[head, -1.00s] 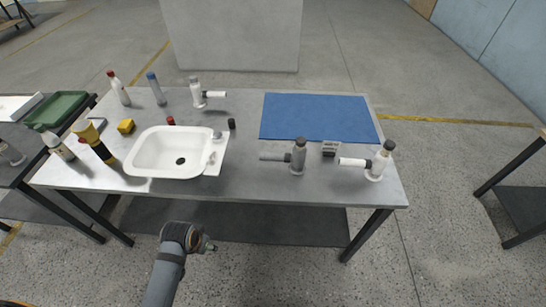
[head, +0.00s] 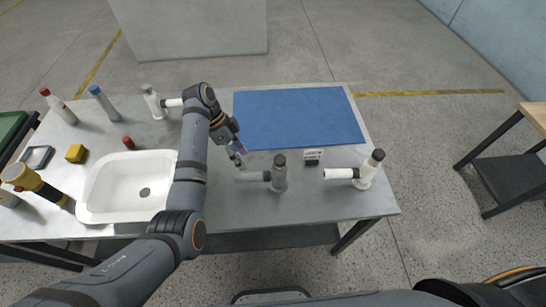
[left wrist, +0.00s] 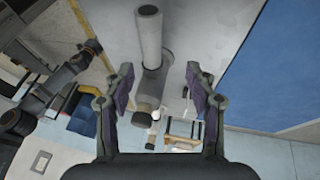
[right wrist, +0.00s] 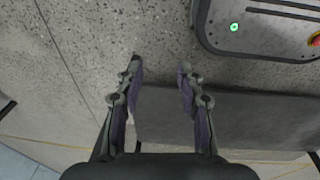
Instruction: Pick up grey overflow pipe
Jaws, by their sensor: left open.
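The grey overflow pipe (head: 279,174) stands upright on the table, with a dark cap on top and a side branch pointing left. My left gripper (head: 238,156) is open and empty, just above and left of the pipe, near the end of its branch. In the left wrist view the pipe (left wrist: 149,42) lies beyond the open fingers (left wrist: 160,78), its body lined up with the gap and its branch running to the top edge. I see no contact. My right gripper (right wrist: 159,70) is open and empty over the floor.
A blue mat (head: 300,117) lies behind the pipe. A small label block (head: 313,156) and a white overflow pipe (head: 366,170) stand to its right; another white one (head: 153,102) stands at the back left. A white basin (head: 105,195) sits left of my arm.

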